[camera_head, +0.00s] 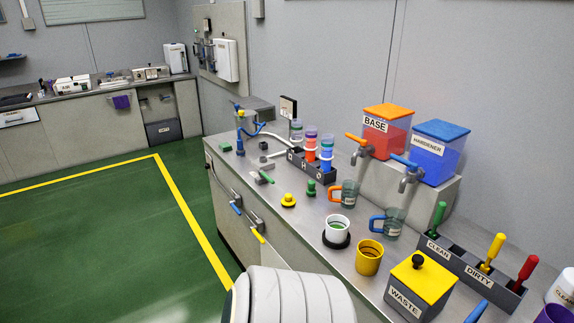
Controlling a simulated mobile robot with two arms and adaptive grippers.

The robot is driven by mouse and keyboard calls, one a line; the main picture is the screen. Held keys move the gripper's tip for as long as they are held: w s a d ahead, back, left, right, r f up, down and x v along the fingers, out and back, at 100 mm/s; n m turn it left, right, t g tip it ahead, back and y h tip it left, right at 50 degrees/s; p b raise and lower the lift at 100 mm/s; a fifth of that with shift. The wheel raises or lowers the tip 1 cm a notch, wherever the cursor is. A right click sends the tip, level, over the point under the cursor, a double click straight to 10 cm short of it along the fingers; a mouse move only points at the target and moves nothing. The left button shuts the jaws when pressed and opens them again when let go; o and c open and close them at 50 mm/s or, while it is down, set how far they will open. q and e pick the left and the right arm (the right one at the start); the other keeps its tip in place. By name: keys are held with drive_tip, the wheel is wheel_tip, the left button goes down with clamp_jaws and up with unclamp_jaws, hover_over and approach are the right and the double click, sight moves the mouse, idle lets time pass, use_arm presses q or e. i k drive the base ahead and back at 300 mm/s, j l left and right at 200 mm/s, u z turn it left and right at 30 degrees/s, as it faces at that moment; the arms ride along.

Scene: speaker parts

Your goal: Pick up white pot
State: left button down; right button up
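A white pot (338,230) stands upright on the grey counter, in the middle of the right half of the head view. It is a short open cylinder with a black ring around its foot and some green showing inside. A yellow pot (369,258) stands close in front of it, to the lower right. Neither of my grippers shows in the head view. A pale rounded part at the bottom middle seems to be mine.
Handled cups (349,194) stand behind the white pot. A yellow-lidded WASTE box (419,287) and a tool rack (470,270) are to the right. A yellow button (288,200) is to the left. BASE (387,131) and HARDENER (438,152) tanks stand behind. The counter's front strip is mostly clear.

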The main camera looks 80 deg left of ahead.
sight(337, 225)
drive_tip(key=u, duration=2.25)
drive_tip(key=j, duration=0.1)
drive_tip(key=i+u, duration=0.05)
